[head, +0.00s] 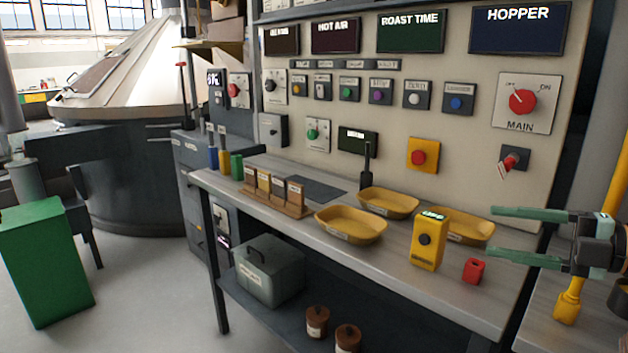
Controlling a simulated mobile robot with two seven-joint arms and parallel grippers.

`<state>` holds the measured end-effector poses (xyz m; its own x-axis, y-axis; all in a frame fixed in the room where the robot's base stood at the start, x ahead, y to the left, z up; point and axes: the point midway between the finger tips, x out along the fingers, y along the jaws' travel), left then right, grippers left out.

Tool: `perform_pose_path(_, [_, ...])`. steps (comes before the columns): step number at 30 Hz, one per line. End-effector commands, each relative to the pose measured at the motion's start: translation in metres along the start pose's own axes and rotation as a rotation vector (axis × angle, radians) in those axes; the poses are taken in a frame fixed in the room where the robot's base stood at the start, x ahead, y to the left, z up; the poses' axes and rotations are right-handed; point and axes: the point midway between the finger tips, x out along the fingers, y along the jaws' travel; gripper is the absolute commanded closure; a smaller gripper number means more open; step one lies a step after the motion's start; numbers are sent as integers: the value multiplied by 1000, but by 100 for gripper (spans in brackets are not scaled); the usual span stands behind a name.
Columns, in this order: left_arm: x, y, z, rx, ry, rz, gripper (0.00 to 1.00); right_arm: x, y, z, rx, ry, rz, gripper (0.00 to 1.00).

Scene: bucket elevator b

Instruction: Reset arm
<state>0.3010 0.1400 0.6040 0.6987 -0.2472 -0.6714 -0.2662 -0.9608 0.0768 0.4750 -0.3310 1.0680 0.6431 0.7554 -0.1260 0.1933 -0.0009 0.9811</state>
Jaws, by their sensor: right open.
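My right gripper (491,231) reaches in from the right edge with its two green fingers spread apart and nothing between them. It is over the right part of the grey workbench (462,290), in front of the control panel (462,68). The fingertips show close to a yellow tray (474,228) and a yellow handheld device with a lit display (427,243); I cannot tell how far apart they are in depth. My left gripper is not in view.
Two more yellow trays (350,226) (389,203) and a small red block (473,270) are on the bench. Sample holders (280,203) stand left. A yellow post (598,218) rises at right. A grey case (268,275) is on the lower shelf. The floor at left is partly clear.

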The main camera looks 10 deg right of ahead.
Motion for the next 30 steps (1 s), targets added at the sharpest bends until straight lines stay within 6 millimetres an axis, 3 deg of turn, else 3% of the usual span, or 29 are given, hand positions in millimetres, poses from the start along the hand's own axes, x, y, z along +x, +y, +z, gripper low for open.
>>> perform_pose_path(8, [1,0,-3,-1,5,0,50,78,-13,-50,170,268,199,36])
perform_pose_path(15, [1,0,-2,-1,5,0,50,135,-4,-111,326,510,380,36])
perform_pose_path(26, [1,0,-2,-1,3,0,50,173,25,-183,485,758,564,36])
perform_pose_path(30, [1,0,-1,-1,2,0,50,184,-11,-156,601,612,570,36])
